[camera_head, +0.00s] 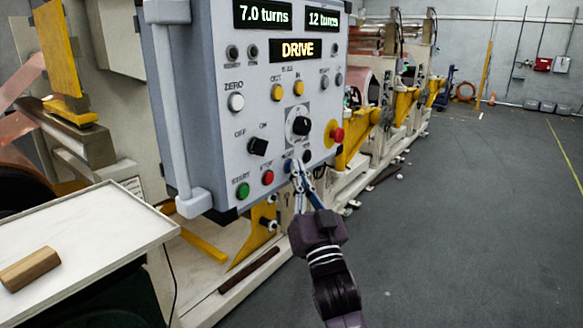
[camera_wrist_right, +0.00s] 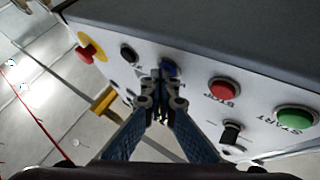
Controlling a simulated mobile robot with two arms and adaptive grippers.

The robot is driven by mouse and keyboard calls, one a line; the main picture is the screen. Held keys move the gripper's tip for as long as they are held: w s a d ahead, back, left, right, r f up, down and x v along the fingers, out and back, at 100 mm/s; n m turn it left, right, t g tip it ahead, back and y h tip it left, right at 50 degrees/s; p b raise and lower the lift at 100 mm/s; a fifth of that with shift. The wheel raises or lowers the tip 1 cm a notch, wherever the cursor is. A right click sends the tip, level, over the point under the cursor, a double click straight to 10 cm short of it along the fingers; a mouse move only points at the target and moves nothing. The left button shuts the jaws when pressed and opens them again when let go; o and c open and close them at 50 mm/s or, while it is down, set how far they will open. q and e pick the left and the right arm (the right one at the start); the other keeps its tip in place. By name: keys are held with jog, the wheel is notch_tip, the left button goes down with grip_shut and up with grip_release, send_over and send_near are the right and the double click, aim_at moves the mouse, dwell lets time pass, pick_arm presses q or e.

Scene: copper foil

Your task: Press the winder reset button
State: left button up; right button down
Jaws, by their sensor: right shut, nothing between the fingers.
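The grey control panel (camera_head: 215,120) fills the upper middle of the head view. A blue button (camera_head: 288,164) sits in its bottom row, right of the red stop button (camera_head: 268,177) and the green start button (camera_head: 243,190). The blue button's label is too small to read surely. My right gripper (camera_head: 297,170) is shut and empty, its fingertips at the blue button. In the right wrist view the fingertips (camera_wrist_right: 163,82) partly cover the blue button (camera_wrist_right: 170,69). I cannot tell whether they touch it. My left gripper is not in view.
A red emergency stop (camera_head: 337,135) on a yellow base and a black button (camera_head: 307,156) are close by. Displays read 7.0 turns, 12 turns and DRIVE. A white tray (camera_head: 100,225) with a wooden block (camera_head: 30,268) is at left. The floor (camera_head: 470,220) at right is clear.

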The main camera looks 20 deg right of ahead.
jog(key=shift+s+d, duration=0.45)
jog(key=shift+s, duration=0.3)
jog(key=shift+f+p, duration=0.1)
jog(key=shift+p, duration=0.2)
jog(key=s, duration=0.1)
jog(key=s+d, duration=0.1)
jog(key=s, duration=0.1)
jog(key=s+d+p, duration=0.1)
jog(key=shift+s+d, duration=0.15)
jog(key=shift+d, duration=0.1)
dwell(0.7)
